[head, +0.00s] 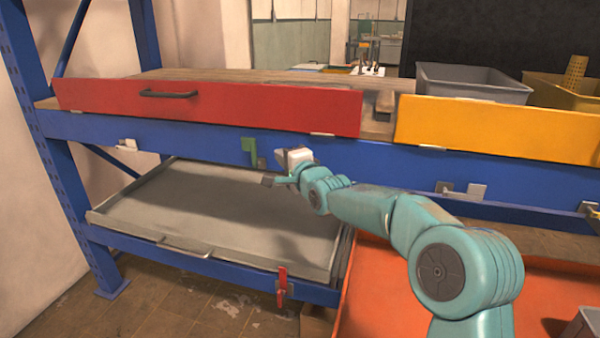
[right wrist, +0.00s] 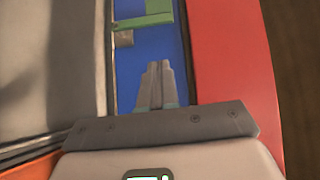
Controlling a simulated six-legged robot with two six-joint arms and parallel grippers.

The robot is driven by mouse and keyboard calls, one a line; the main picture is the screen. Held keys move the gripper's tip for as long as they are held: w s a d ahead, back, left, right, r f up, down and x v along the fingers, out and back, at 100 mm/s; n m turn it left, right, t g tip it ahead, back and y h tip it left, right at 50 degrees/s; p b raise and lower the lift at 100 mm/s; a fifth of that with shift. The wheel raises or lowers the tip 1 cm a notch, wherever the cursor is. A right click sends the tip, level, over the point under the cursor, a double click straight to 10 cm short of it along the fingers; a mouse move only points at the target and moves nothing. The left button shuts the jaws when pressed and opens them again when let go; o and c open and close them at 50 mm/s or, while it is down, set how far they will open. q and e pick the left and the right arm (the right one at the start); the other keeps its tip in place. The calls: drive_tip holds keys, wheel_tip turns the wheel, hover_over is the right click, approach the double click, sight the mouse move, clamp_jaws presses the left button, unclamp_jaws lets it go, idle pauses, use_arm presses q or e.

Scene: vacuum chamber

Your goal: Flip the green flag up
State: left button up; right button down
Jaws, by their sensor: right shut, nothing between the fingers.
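The green flag (head: 249,148) is a small L-shaped piece on the front of the blue shelf beam, below the red drawer front. Its longer part runs down the beam. It also shows at the top of the right wrist view (right wrist: 150,19). A small grey-brown block (right wrist: 123,38) sits beside it. My right gripper (head: 268,180) is shut and empty, a little right of the flag and lower in the head view. In the right wrist view its fingers (right wrist: 159,68) lie together in front of the blue beam, apart from the flag. My left gripper is not in view.
A red drawer front (head: 210,104) is above the beam, and a grey tray (head: 130,222) lies below. A red flag (head: 282,285) is on the lower beam. A yellow front (head: 500,128) and grey bin (head: 470,85) are to the right. My arm crosses before the blue beam.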

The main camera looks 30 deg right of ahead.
drive_tip(key=s, duration=0.6)
drive_tip(key=shift+s+a+b, duration=0.3)
drive_tip(key=shift+s+b, duration=0.05)
drive_tip(key=shift+b, duration=0.05)
drive_tip(key=shift+f, duration=0.1)
